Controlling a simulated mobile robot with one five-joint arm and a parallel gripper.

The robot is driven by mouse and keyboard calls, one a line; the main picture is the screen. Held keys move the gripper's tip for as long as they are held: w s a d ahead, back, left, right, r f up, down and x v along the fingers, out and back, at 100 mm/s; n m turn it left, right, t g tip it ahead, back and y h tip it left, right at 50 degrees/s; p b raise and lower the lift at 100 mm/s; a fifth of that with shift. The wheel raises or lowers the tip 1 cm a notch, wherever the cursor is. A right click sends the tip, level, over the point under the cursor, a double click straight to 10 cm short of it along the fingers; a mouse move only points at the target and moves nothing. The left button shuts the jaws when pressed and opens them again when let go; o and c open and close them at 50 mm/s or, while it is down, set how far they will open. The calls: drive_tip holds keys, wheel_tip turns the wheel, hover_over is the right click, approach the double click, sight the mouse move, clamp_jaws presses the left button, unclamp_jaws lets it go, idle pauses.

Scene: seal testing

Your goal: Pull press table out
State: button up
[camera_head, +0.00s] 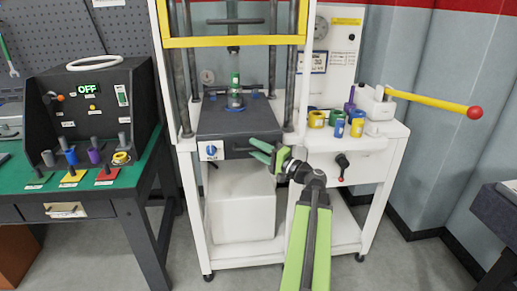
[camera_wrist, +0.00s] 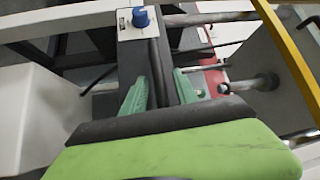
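The press table (camera_head: 237,120) is a dark slab low in the white press frame, with a blue knob on a white panel at its front left. A green and blue piece (camera_head: 235,95) stands upright on it. A dark handle bar runs along its front edge; it also shows in the wrist view (camera_wrist: 158,72). My gripper (camera_head: 255,149) is at the right part of this front edge. In the wrist view its green fingers (camera_wrist: 161,88) are apart, one on each side of the dark bar. I cannot tell whether they touch it.
A white box (camera_head: 241,205) sits below the table in the frame. To the right are colored rings and cylinders (camera_head: 338,125) and a yellow lever (camera_head: 430,100) with a red ball. A control box (camera_head: 95,105) reading OFF stands on the green bench at left. Floor in front is clear.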

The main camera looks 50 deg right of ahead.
drive_tip(key=shift+s+d, duration=0.2)
drive_tip(key=shift+d, duration=0.05)
clamp_jaws()
drive_tip(key=shift+d+h, duration=0.1)
drive_tip(key=shift+h, duration=0.2)
idle(0.7)
